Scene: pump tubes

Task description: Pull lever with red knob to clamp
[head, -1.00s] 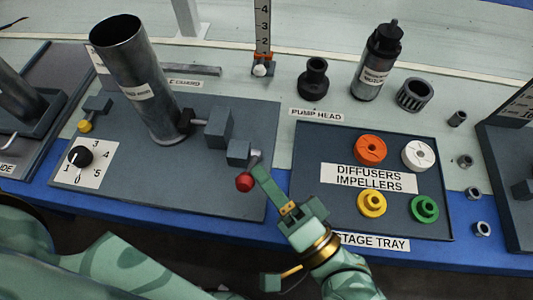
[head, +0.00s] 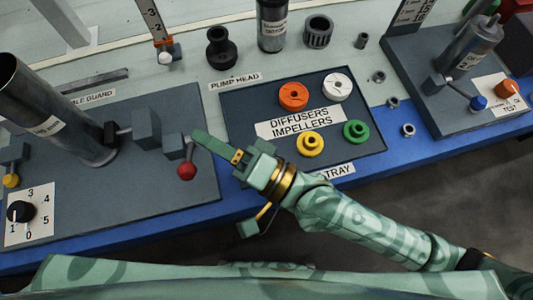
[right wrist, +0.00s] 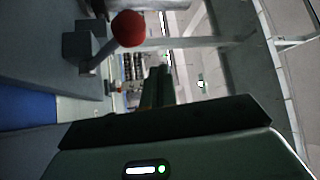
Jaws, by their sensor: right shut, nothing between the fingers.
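The red knob (head: 187,171) sits at the near end of a short lever. The lever runs from a grey block (head: 175,146) on the grey board. A metal cylinder (head: 45,115) stands tilted in the picture at the board's left, with a clamp block (head: 146,129) to its right. My right gripper (head: 199,136) is shut and empty, its fingertips just right of the lever and above the knob in the picture. I cannot tell whether they touch the lever. The right wrist view shows the knob (right wrist: 128,28) beyond the fingers (right wrist: 157,88). My left gripper is out of view.
A tray (head: 375,145) with orange, white, yellow and green parts lies just right of my gripper. A black dial (head: 21,211) and a yellow knob (head: 11,180) are at left. A pump head (head: 221,47) stands behind. A test stand (head: 450,110) is at right.

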